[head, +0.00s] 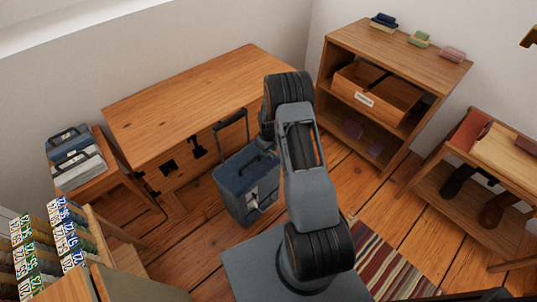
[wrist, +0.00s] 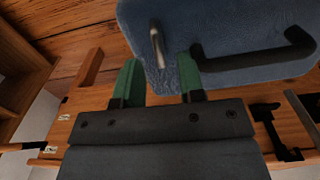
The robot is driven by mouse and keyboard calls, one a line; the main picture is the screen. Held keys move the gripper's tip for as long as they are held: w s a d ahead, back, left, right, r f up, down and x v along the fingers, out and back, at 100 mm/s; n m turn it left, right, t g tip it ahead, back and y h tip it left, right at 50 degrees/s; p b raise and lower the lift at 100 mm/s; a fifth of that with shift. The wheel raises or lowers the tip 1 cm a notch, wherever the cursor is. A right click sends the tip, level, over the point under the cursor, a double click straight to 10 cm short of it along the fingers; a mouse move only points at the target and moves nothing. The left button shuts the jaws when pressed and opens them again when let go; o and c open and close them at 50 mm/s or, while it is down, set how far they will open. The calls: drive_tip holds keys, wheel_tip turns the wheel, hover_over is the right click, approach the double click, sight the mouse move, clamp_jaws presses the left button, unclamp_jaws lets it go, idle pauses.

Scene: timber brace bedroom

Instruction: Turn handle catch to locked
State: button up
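A blue suitcase (head: 245,187) stands upright on the floor in the head view, with a raised dark pull handle (head: 231,120) at its back. A small pale metal fitting (head: 253,199) shows on its side. In the wrist view the blue suitcase (wrist: 235,25) fills the top, with a black bar handle (wrist: 255,56) to the right. A short metal lever (wrist: 157,47), which looks like the catch, sticks out of the case. My gripper (wrist: 159,62) is open, its green fingertips either side of the lever's lower end. Contact cannot be told. The arm hides the gripper in the head view.
A wooden desk (head: 190,95) stands behind the suitcase. A shelf unit (head: 400,48) and a low bench (head: 440,190) are at right. A stool with cases (head: 75,157) is at left. A striped rug (head: 385,262) lies at front right.

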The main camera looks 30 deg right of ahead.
drive_tip(key=shift+f, duration=1.4)
drive_tip(key=shift+c, duration=0.2)
clamp_jaws()
